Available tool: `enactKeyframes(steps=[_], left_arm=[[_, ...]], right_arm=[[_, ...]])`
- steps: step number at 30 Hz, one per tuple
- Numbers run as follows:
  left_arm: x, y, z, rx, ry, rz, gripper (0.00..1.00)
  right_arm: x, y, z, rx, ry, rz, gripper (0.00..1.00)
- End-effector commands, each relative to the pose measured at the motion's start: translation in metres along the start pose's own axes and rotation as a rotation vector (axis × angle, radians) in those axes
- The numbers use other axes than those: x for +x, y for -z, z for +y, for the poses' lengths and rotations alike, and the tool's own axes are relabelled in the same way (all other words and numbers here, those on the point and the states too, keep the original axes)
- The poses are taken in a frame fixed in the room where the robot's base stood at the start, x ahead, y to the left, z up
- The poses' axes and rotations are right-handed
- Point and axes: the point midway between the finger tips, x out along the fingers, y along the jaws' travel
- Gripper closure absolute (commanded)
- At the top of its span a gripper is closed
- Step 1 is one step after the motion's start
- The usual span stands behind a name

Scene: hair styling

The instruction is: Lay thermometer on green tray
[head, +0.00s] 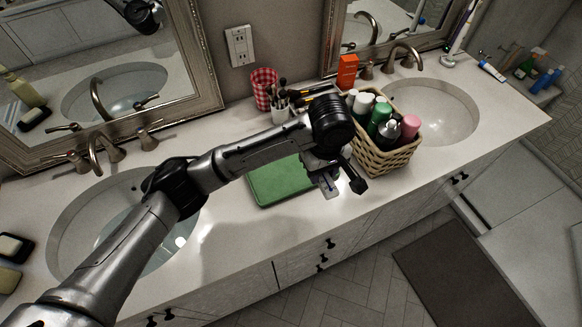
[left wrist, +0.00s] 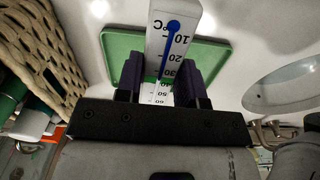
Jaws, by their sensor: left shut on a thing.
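The white thermometer (head: 328,187), with a blue bulb and a degree scale, is held by my left gripper (head: 338,178). In the left wrist view the thermometer (left wrist: 172,38) sits between the two dark fingers of the left gripper (left wrist: 160,80), its bulb end sticking out past them. The green tray (head: 280,183) lies flat on the white counter; the gripper is at its right end in the head view. The tray (left wrist: 122,55) shows behind the thermometer in the wrist view. The gap between thermometer and tray is hard to judge. My right gripper is not in view.
A wicker basket (head: 388,157) of bottles stands close right of the gripper. Behind are a cup of brushes (head: 280,108), a red checked cup (head: 264,88) and an orange box (head: 347,71). Sinks lie left (head: 75,220) and right (head: 440,110). The counter's front edge is near.

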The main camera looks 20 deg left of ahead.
Motion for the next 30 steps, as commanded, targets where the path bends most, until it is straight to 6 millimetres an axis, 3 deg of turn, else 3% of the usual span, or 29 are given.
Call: enactKeyframes(steps=[12,18,26,30], left_arm=[[0.044,0.075,-0.021,-0.048,0.004,0.002,0.9],[0.063,0.102,-0.028,-0.045,0.002,0.001,0.9],[0.073,0.114,-0.032,-0.041,0.0,0.001,0.9],[0.087,0.114,-0.032,-0.041,0.003,0.0,0.9]], right_arm=[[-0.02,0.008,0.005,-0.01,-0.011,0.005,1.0],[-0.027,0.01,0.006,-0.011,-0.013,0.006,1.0],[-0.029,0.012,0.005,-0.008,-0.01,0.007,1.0],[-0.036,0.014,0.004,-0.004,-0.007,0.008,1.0]])
